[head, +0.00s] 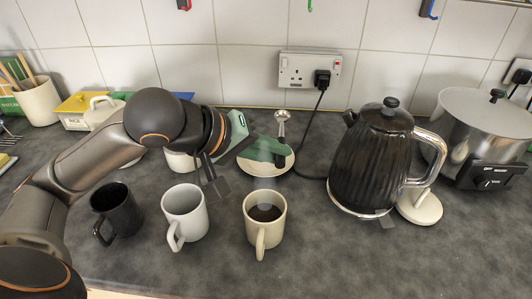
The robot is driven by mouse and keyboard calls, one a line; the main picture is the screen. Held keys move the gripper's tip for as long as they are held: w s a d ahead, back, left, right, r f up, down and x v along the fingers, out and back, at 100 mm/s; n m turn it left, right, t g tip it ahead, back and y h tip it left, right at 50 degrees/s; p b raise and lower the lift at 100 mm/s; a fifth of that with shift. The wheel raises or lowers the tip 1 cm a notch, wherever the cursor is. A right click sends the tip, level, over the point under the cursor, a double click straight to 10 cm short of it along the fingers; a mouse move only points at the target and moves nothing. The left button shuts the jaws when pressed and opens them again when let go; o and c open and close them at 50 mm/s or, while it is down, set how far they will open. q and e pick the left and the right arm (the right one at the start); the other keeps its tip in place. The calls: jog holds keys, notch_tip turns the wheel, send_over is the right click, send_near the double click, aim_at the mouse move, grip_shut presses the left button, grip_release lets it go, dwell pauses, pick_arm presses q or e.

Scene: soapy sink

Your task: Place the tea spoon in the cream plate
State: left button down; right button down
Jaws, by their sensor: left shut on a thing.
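My left gripper (277,152) reaches in from the left and is shut on the tea spoon (281,122). The spoon is small and metallic and stands about upright, bowl end up, above the fingertips; its lower part is hidden by them. The cream plate (256,171) is behind the row of mugs, under the fingertips, which cover part of it. I cannot tell whether the spoon touches the plate. My right gripper is not in view.
A black mug (121,209), a white mug (186,212) and a cream mug (280,226) with dark liquid stand in front. A black kettle (368,163) is right of the plate, with a pot (478,128) beyond it. A cable (312,125) hangs behind the plate.

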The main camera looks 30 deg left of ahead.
pick_arm(q)
jog(key=w+a+p, duration=0.1)
jog(key=p, duration=0.1)
jog(key=b, duration=0.2)
send_over(259, 171)
jog(key=f, duration=0.8)
jog(key=shift+s+d+f, duration=0.15)
jog(key=shift+d+f, duration=0.05)
jog(key=shift+f, duration=0.15)
jog(key=f, duration=0.3)
jog(key=shift+w+a+f, duration=0.25)
jog(key=shift+w+a, duration=0.05)
jog(key=shift+f, duration=0.35)
jog(key=shift+f, duration=0.2)
